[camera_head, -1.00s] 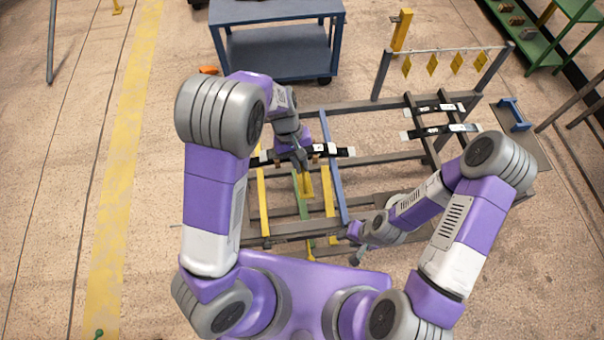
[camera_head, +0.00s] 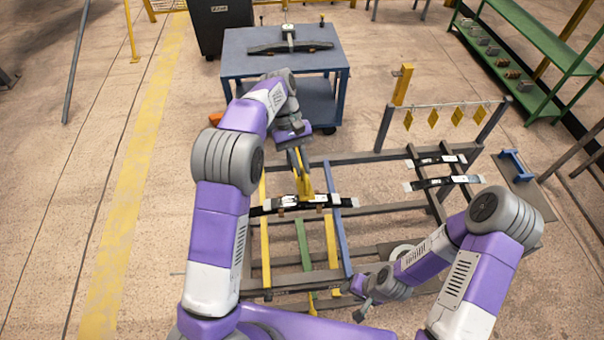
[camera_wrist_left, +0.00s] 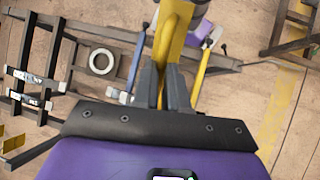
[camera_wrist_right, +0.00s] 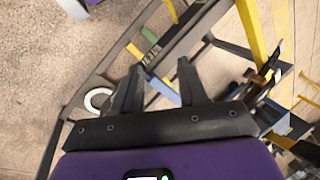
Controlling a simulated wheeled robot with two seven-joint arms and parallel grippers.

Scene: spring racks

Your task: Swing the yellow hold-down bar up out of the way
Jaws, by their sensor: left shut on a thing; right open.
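The yellow hold-down bar (camera_head: 304,181) stands steeply raised over the left part of the rack in the head view. My left gripper (camera_head: 296,156) is shut on its upper end; the left wrist view shows the yellow bar (camera_wrist_left: 174,30) between the two fingers (camera_wrist_left: 163,76). A black leaf spring (camera_head: 272,206) with white labels lies across the rack below the bar. The bar's lower end is at or in front of the spring; its pivot is not clear. My right gripper (camera_head: 363,307) is low at the rack's front; its open fingers (camera_wrist_right: 160,72) are empty in the right wrist view.
The dark rack frame (camera_head: 385,206) has yellow, green and blue rails. Two more springs (camera_head: 445,183) lie at its right. A blue cart (camera_head: 240,65) with a dark spring stands behind my left gripper. Yellow tags (camera_head: 433,117) hang from a rail at the back right.

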